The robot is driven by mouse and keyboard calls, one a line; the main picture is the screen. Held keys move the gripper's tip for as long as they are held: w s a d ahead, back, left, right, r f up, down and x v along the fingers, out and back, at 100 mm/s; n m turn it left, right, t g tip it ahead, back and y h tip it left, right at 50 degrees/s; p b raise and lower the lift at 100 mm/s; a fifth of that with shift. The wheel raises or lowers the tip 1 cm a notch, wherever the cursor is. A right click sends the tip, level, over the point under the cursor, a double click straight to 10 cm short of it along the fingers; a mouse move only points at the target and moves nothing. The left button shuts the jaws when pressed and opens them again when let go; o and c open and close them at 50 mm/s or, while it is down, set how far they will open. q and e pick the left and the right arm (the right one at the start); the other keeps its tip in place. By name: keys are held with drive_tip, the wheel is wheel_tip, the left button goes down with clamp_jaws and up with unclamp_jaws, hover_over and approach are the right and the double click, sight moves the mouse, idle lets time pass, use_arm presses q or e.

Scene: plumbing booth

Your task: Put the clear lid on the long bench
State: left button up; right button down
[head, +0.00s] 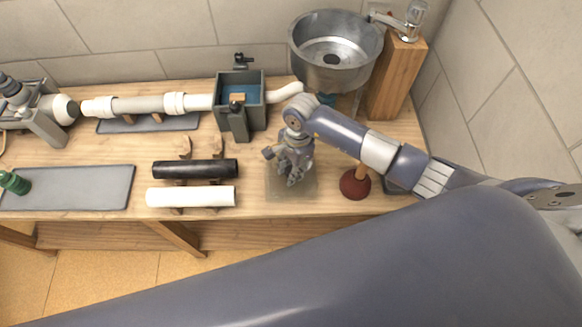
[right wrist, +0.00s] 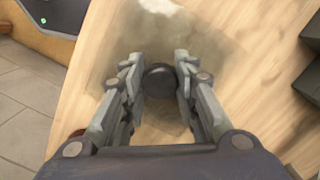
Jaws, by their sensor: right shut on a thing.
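The clear lid (head: 276,190) is a see-through, squarish sheet over the long bench (head: 340,205), near its front edge. My right gripper (head: 292,180) points down at the middle of the lid. In the right wrist view the dark round knob (right wrist: 160,80) of the lid sits between the two fingers, which are shut on it. The see-through lid (right wrist: 215,50) spreads around the knob over the wood. I cannot tell whether the lid touches the bench or hangs just above it. My left gripper is not in view.
A red plunger (head: 355,184) stands right of the lid. A black pipe (head: 195,169) and a white pipe (head: 190,196) lie on supports to the left. An open grey box (head: 226,88) and a metal basin (head: 335,70) are behind. A grey mat (head: 80,188) lies far left.

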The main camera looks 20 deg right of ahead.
drive_tip(key=shift+f, duration=0.1)
drive_tip(key=c, duration=1.2)
unclamp_jaws()
drive_tip(key=shift+c, duration=0.2)
drive_tip(key=shift+r, duration=0.2)
drive_tip(key=shift+w+d+r, duration=0.1)
drive_tip(key=shift+r, duration=0.25)
wheel_tip(320, 180, up, 11)
drive_tip(key=d+b, duration=0.1)
drive_tip(key=b, duration=0.1)
drive_tip(key=shift+d, duration=0.15)
